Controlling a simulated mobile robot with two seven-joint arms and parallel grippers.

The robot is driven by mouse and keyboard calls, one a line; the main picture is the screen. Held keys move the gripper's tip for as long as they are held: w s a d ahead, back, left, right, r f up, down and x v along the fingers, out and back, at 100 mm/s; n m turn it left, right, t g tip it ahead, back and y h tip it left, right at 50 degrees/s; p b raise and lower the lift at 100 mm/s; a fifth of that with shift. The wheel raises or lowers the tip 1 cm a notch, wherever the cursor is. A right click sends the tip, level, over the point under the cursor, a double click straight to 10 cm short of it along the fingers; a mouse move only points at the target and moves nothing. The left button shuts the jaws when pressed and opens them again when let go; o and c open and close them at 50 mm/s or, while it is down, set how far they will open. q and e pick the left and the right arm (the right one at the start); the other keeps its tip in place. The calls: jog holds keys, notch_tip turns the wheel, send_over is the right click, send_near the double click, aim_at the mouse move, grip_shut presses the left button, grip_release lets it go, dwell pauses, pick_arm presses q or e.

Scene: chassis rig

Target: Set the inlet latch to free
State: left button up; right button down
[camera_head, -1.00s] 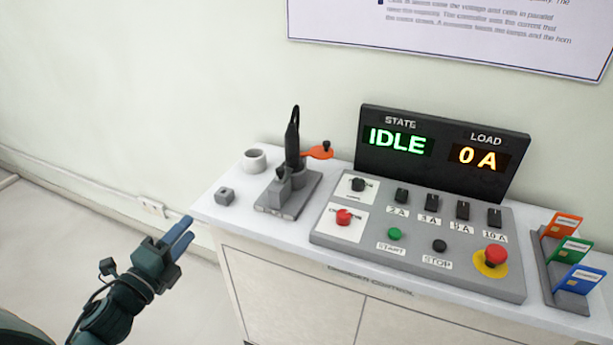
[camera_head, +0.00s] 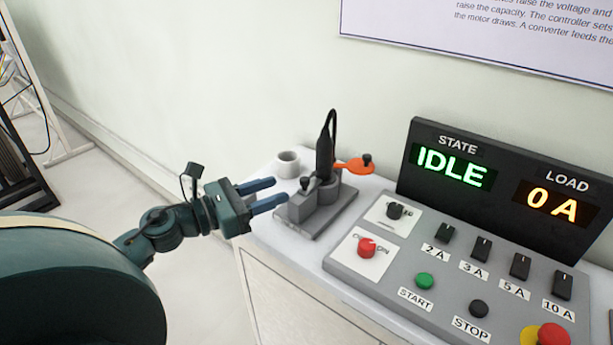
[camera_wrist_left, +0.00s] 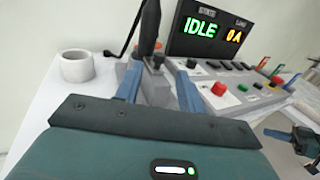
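The inlet fixture (camera_head: 318,222) is a grey base on the bench with a black plug (camera_head: 325,150) standing upright in it. An orange lever with a black knob (camera_head: 352,165), which looks like the latch, points right from beside the plug. A grey block with a small dark knob (camera_head: 305,184) stands at the near left of the base. My left gripper (camera_head: 281,192) is open, its blue fingers just left of this block. In the left wrist view the fingers (camera_wrist_left: 158,88) straddle the block and knob from the near side; contact cannot be told. My right gripper (camera_wrist_left: 290,136) shows partly at the right edge.
A white ring-shaped cup (camera_head: 287,164) stands behind the left finger. Right of the fixture is a control panel (camera_head: 450,262) with knobs, switches and buttons. Its display (camera_head: 490,185) reads IDLE and 0 A. The wall is close behind.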

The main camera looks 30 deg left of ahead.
aim_at(305, 179)
pick_arm(q)
jog(key=p+x, duration=0.1)
jog(key=x, duration=0.7)
jog(key=shift+c, duration=0.5)
grip_shut()
